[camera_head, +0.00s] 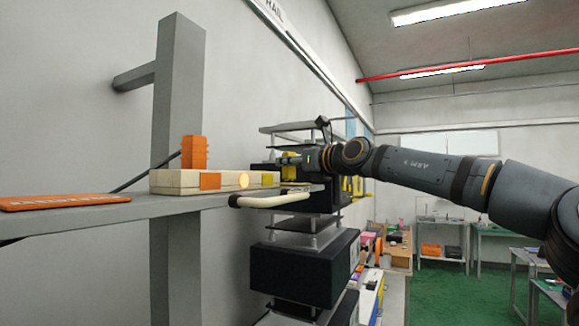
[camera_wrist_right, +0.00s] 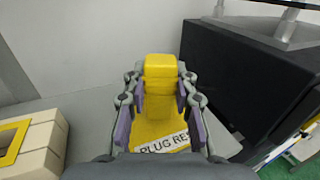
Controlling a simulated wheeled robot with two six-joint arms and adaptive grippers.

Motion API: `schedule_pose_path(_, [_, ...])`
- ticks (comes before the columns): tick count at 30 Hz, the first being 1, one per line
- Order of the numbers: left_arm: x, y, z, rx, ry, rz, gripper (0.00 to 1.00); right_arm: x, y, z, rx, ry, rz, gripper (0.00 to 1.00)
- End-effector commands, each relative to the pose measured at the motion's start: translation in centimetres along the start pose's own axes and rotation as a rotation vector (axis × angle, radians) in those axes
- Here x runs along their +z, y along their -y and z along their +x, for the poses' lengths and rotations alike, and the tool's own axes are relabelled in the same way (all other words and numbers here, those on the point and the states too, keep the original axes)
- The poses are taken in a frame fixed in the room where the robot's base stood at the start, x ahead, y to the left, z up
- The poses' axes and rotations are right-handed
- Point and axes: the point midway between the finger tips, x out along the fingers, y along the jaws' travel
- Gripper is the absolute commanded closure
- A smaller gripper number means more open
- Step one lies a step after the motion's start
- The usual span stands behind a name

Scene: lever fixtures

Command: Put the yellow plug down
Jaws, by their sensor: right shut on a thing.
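My right gripper (camera_head: 285,160) reaches in from the right, over the end of the grey shelf in the head view. In the right wrist view, its fingers (camera_wrist_right: 160,95) are shut on the yellow plug (camera_wrist_right: 160,75). The plug is over a yellow pad (camera_wrist_right: 150,133) with black-on-white lettering that begins "PLUG RES". Whether the plug touches the pad is unclear. My left gripper is not in view.
A cream socket block (camera_head: 175,183) lies on the shelf (camera_head: 150,208), with an orange plug (camera_head: 195,152) upright on it. A yellow-rimmed socket (camera_wrist_right: 12,140) shows at left in the wrist view. An orange pad (camera_head: 65,202) is farther left. A black box (camera_wrist_right: 245,85) stands close right.

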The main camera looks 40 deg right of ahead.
Motion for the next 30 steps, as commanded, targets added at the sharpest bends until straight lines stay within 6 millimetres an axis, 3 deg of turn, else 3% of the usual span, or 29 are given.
schedule_pose_path(12, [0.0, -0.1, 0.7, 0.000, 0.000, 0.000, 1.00, -0.9, 0.0, 0.0, -0.001, 0.002, -0.001, 1.00])
schedule_pose_path(13, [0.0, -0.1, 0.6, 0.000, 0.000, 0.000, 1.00, -0.8, 0.0, 0.0, -0.001, 0.001, -0.001, 0.71])
schedule_pose_path(17, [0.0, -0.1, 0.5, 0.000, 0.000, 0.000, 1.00, -0.8, 0.0, 0.0, 0.000, 0.001, 0.000, 0.53])
schedule_pose_path(28, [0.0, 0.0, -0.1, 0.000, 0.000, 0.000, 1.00, -0.1, 0.0, 0.0, -0.001, 0.001, 0.000, 0.51])
schedule_pose_path(30, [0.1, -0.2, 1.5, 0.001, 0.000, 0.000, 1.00, -0.9, -0.1, -0.8, 0.001, 0.004, -0.002, 0.51])
